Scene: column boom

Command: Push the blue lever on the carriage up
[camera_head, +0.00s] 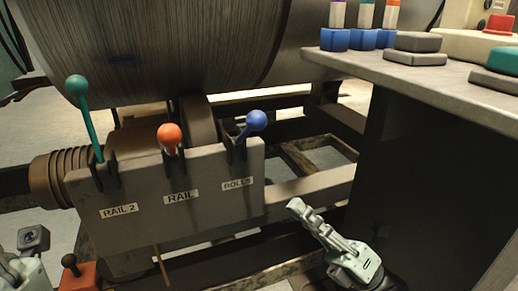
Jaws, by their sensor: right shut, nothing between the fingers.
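The blue lever (256,121) has a round ball knob on a short stem. It stands on the grey carriage box (220,215) at its right end, above a label that reads roughly "ROLLS". The lever leans a little to the right. My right gripper (299,208) is shut and empty, below and to the right of the blue lever, and does not touch it. Part of what looks like my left gripper (10,270) shows at the lower left corner. It is cut off by the frame edge, so its jaws cannot be judged.
An orange lever (169,135) and a tall teal lever (77,87) stand left of the blue one. A large dark roller (150,50) hangs over the carriage. A grey table (420,85) with coloured blocks and buttons fills the right. Metal frame beams lie behind.

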